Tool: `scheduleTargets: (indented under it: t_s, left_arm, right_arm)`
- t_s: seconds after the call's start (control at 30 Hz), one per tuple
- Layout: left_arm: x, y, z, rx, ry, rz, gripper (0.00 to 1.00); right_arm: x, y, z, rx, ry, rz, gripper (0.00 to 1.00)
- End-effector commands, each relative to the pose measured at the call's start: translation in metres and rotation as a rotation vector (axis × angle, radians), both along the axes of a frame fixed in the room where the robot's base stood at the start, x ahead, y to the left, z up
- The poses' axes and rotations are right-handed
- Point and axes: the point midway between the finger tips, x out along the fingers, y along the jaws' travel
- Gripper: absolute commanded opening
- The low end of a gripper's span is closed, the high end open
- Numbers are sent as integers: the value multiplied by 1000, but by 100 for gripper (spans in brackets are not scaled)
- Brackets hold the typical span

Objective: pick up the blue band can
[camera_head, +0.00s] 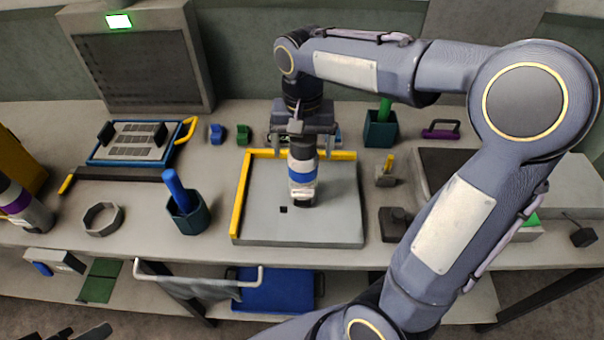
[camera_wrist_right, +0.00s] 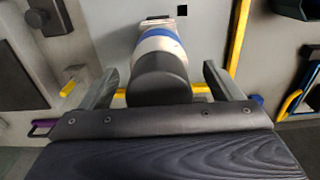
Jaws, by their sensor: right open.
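The blue band can (camera_head: 303,174) is pale with a blue band and a dark end, at the grey board with yellow edge strips. It also shows in the right wrist view (camera_wrist_right: 160,42), its dark end toward my gripper. I cannot tell whether it stands or lies. My right gripper (camera_head: 303,150) is open at the can's dark end. In the right wrist view the two fingers (camera_wrist_right: 163,88) are on either side of that end, with gaps visible. Dark parts at the bottom left of the head view may be my left gripper (camera_head: 80,333); its jaws are unclear.
The grey board (camera_head: 335,222) has yellow strips at its left and back. A dark cup with a blue handle (camera_head: 180,195) and a grey ring (camera_head: 103,218) are left of it. A purple band can (camera_head: 20,207) is far left. Dark blocks (camera_head: 396,222) are right.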

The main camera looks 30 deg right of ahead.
Motion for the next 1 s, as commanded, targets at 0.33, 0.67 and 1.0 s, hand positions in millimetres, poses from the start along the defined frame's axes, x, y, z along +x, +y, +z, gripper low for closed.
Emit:
scheduleTargets:
  t_s: [0.33, 0.67, 1.0]
  left_arm:
    - [0, 0, 0, 0, 0, 0, 36]
    - [0, 0, 0, 0, 0, 0, 36]
    - [0, 0, 0, 0, 0, 0, 36]
  right_arm:
    - [-1, 0, -17, 1, -1, -1, 85]
    - [-1, 0, -16, 1, -1, 0, 49]
    - [-1, 0, -16, 1, -1, 0, 4]
